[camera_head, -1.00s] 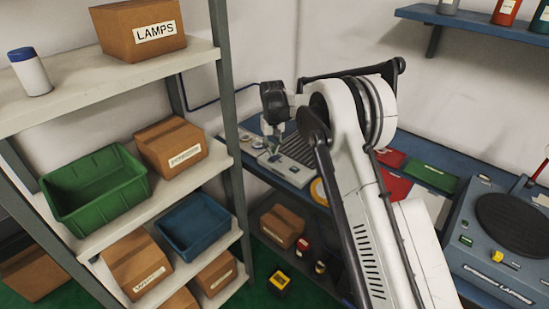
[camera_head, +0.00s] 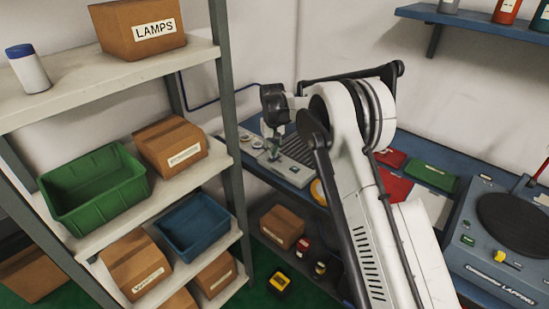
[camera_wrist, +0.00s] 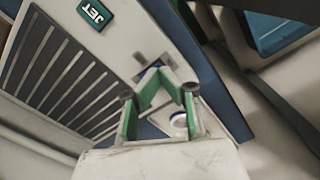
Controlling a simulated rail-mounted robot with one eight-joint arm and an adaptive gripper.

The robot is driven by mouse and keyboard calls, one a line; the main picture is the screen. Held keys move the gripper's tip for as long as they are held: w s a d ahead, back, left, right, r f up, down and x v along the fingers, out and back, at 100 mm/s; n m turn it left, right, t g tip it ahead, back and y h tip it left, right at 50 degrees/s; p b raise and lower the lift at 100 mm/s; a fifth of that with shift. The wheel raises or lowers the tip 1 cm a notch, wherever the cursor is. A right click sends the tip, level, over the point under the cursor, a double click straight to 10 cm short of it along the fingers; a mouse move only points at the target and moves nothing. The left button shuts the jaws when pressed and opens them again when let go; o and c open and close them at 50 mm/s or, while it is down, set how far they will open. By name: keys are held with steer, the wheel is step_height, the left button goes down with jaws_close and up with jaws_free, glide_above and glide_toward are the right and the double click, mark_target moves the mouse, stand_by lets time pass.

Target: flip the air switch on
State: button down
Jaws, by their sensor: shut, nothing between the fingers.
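My gripper (camera_head: 272,155) is shut and empty, low over the front of a grey unit with a slotted grille (camera_head: 298,149) on the back bench. In the wrist view, the green-lined fingers (camera_wrist: 159,72) meet over the pale panel of this unit, which bears a green JET label (camera_wrist: 95,14). A small blue and grey part (camera_wrist: 143,57), perhaps the air switch, shows just beyond the fingertips. The fingers partly hide it, and I cannot tell its position or whether they touch it.
Shelves with a green bin (camera_head: 95,188), a blue bin (camera_head: 193,226) and several cardboard boxes stand at the left. A blue lapping machine (camera_head: 490,255) is at the right. Red and green flat items lie on the bench behind my arm.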

steer(key=shift+f+b, duration=0.35)
steer(key=shift+f, duration=0.15)
stand_by(0.4)
steer(key=shift+r+p, duration=0.95)
steer(key=shift+r, duration=2.55)
